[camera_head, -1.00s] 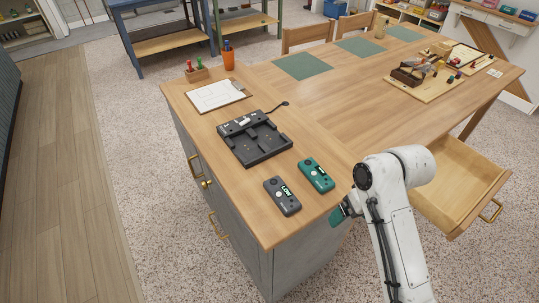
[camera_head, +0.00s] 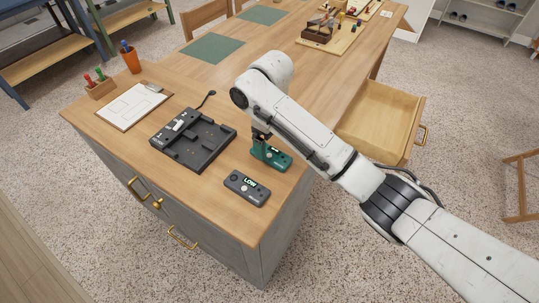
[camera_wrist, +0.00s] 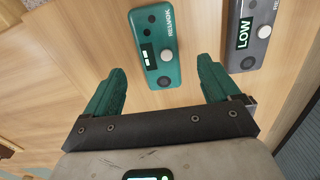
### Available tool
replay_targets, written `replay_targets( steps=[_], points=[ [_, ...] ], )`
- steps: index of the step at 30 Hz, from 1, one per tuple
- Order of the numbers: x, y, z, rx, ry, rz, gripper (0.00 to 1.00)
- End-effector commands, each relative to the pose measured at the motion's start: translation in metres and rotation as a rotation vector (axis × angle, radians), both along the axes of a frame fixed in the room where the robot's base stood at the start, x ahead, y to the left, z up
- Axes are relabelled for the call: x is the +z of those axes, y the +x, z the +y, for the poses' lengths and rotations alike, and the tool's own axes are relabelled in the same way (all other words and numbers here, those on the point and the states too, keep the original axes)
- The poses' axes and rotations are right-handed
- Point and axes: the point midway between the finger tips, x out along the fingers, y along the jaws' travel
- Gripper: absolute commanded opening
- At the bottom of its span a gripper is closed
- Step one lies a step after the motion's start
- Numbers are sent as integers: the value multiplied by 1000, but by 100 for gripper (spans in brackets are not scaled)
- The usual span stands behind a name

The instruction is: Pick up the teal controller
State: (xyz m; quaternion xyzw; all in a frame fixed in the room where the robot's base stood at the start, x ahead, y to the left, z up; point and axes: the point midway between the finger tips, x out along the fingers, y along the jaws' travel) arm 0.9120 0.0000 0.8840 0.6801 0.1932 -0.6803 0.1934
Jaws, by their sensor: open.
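The teal controller (camera_head: 270,155) lies flat on the wooden counter, close to the counter's right edge. In the wrist view the teal controller (camera_wrist: 165,48) lies in front of my open jaws, with its near end roughly level with the fingertips. My gripper (camera_wrist: 162,85) is open and empty, its two green fingers spread wider than the controller. In the head view my gripper (camera_head: 261,136) is over the far-left end of the controller and partly covers it. Whether the fingers touch it cannot be told.
A grey controller reading LOW (camera_head: 247,189) lies close beside the teal one. A black dock tray (camera_head: 193,138) is behind to the left, with a clipboard (camera_head: 131,106), a pen cup (camera_head: 131,60) and a small wooden holder (camera_head: 100,88) beyond. An open drawer (camera_head: 384,120) sticks out at right.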

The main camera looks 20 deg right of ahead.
Motion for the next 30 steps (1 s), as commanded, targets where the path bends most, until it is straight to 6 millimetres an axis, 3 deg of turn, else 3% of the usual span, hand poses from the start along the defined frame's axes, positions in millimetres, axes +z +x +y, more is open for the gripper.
replay_targets(
  steps=[10, 20, 30],
  points=[
    [-44, 2, -1, 0, 0, 2, 89],
    [-51, 2, -1, 0, 0, 0, 89],
    [-51, 2, 0, 0, 0, 0, 58]
  ],
)
